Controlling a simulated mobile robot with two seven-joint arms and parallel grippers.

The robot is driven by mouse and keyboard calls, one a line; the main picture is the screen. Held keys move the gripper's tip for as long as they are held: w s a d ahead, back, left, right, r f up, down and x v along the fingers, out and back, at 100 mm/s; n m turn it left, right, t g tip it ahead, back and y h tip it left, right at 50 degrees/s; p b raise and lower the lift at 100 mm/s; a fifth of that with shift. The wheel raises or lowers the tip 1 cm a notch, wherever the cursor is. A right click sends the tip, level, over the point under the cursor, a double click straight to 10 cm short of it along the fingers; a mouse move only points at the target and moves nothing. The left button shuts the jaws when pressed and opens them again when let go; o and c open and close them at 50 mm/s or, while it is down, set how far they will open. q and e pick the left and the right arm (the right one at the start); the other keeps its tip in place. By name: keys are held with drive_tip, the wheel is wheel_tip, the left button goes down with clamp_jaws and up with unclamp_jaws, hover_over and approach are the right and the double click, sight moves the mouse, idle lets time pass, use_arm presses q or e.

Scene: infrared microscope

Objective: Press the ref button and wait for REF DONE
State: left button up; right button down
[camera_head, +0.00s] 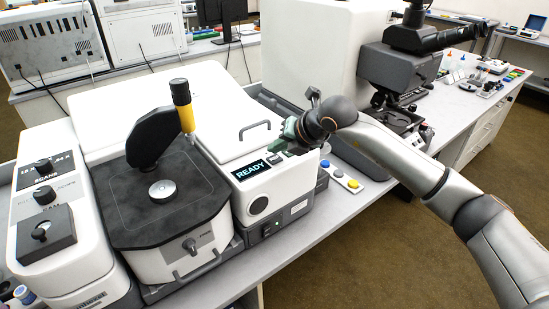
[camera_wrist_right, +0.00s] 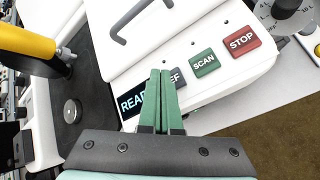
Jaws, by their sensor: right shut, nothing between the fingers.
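The ref button (camera_wrist_right: 177,78) is a grey key in the right wrist view, with its left part hidden behind my fingers so that only "EF" reads. The display (camera_head: 251,170) reads READY on the front panel of the white instrument; in the right wrist view the display (camera_wrist_right: 130,101) is partly covered. My right gripper (camera_head: 281,146) is over the panel, right of the display. In the right wrist view its green fingers (camera_wrist_right: 160,73) are together and empty, overlapping the ref button's left edge. Contact cannot be told. My left gripper is not in view.
A green SCAN button (camera_wrist_right: 204,62) and a red STOP button (camera_wrist_right: 241,41) sit right of the ref button. A handle (camera_head: 255,130) rises from the lid behind. A yellow-and-black post (camera_head: 182,104) stands left. A microscope (camera_head: 401,62) stands at the right.

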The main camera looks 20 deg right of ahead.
sight(277, 161)
drive_tip(key=shift+f, duration=0.1)
idle(0.7)
drive_tip(key=shift+f+b, duration=0.35)
drive_tip(key=shift+b, duration=0.2)
drive_tip(key=shift+f+b, duration=0.45)
idle(0.5)
drive_tip(key=shift+r, duration=0.1)
drive_tip(key=shift+r+p, duration=0.45)
drive_tip(key=shift+r, duration=0.3)
drive_tip(key=shift+r, duration=0.1)
drive_tip(key=shift+r+p, duration=1.45)
drive_tip(key=shift+r, duration=1)
